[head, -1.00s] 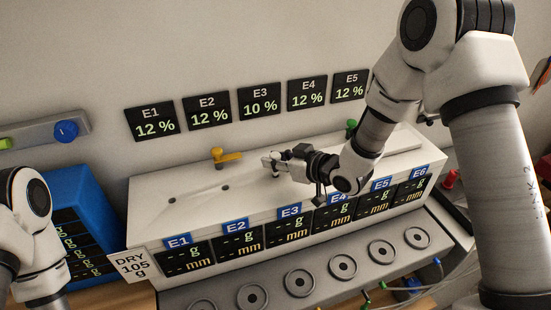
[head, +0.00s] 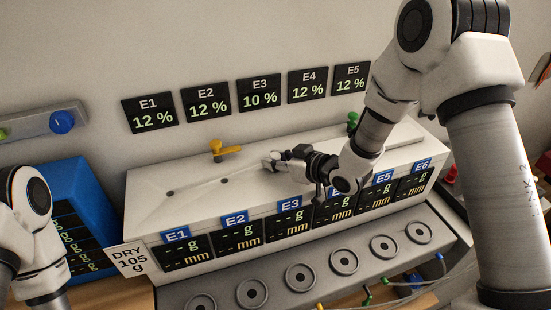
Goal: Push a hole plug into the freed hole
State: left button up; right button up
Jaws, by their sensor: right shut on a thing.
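A white bench panel (head: 150,215) has two dark holes in its top, a left hole (head: 170,194) and a middle hole (head: 224,181). My right gripper (head: 270,161) is low over the panel's top, right of the middle hole, and points left. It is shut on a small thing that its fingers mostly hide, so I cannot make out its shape. Any hole under the fingers is hidden, and I cannot tell whether the thing touches the panel. My left arm shows at the left edge, but its gripper is out of the picture.
A yellow tap (head: 224,151) stands behind the panel, near my right gripper. A green tap (head: 352,120) is farther right. Displays labelled E1 to E6 line the panel's front, above a grey ledge with several round fittings (head: 301,278). A blue rack (head: 85,200) stands left.

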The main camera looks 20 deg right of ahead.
jog(key=shift+f, duration=0.25)
jog(key=o, duration=1)
jog(key=shift+c, duration=0.2)
jog(key=v, duration=1.1)
jog(key=shift+r, duration=0.2)
jog(key=shift+s+d+r, duration=0.15)
jog(key=shift+s+d, duration=0.05)
jog(key=shift+s, duration=0.2)
